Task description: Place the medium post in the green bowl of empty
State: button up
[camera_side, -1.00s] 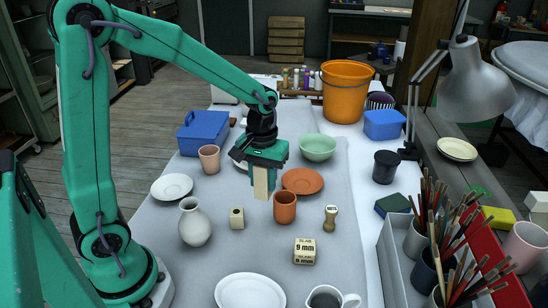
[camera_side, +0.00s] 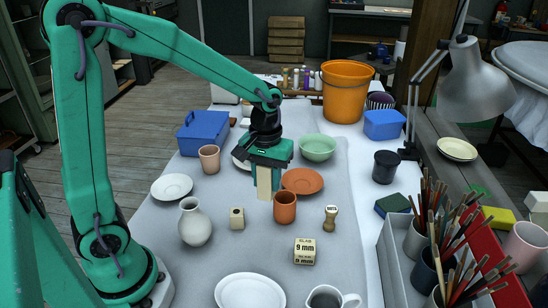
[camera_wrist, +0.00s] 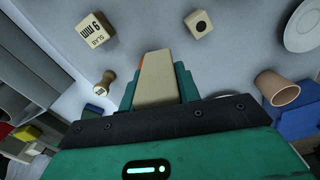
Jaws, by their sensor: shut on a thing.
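My gripper (camera_side: 265,165) is shut on a pale cream rectangular post (camera_side: 264,183). In the side view the post hangs upright below the jaws, behind and left of the terracotta cup. In the wrist view the post (camera_wrist: 157,78) sits between the green jaws (camera_wrist: 157,85). The green bowl (camera_side: 317,147) stands to the right of and behind my gripper. Its visible inside looks empty. The bowl does not show in the wrist view.
A terracotta cup (camera_side: 285,207) and terracotta saucer (camera_side: 303,181) are close to the post. A cream block with a hole (camera_side: 237,218), a white vase (camera_side: 194,222), a small stamp (camera_side: 330,218) and a "9 mm" block (camera_side: 304,251) stand nearer the front. A blue box (camera_side: 203,132) is behind left.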

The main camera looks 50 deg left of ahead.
jog(key=w+a+r, duration=0.2)
jog(key=w+r, duration=0.1)
jog(key=w, duration=0.9)
jog(key=w+a+r+m, duration=0.1)
jog(key=w+a+r, duration=0.1)
jog(key=w, duration=1)
jog(key=shift+w+a+r+m, duration=0.2)
jog(key=shift+w+r+m, duration=0.15)
jog(key=shift+r, duration=0.4)
jog(key=w+a+f, duration=0.3)
jog(key=a+f, duration=0.4)
jog(key=a, duration=0.4)
jog(key=shift+w, duration=0.3)
jog(key=shift+f, duration=2)
jog(key=shift+f, duration=0.1)
